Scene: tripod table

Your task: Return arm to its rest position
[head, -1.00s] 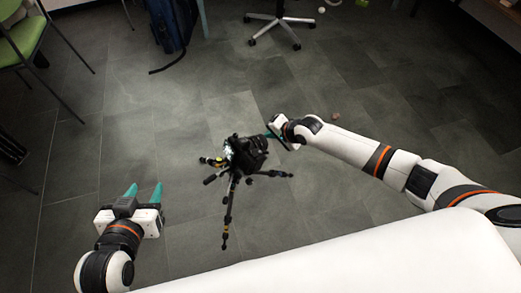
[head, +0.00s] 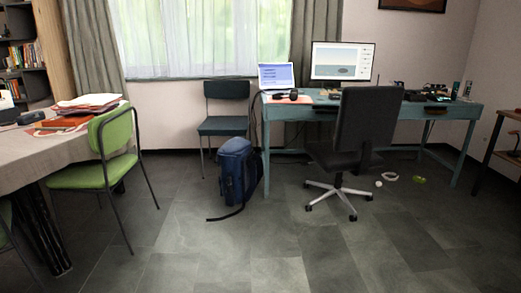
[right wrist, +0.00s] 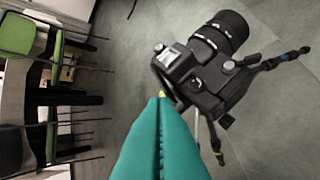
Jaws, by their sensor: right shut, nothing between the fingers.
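In the right wrist view my right gripper (right wrist: 160,125) shows as two teal fingers pressed together, with nothing between them. A black camera (right wrist: 200,62) on a tripod (right wrist: 284,58) stands beyond the fingertips, up and to the right in that view. The fingers overlap the camera's lower left side in the picture; I cannot tell whether they touch it. Neither arm shows in the head view, and my left gripper is out of sight.
In the head view a blue backpack (head: 238,170) stands on the floor by a teal desk (head: 275,140). A black office chair (head: 360,130) is before the desk. The floor in front is clear.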

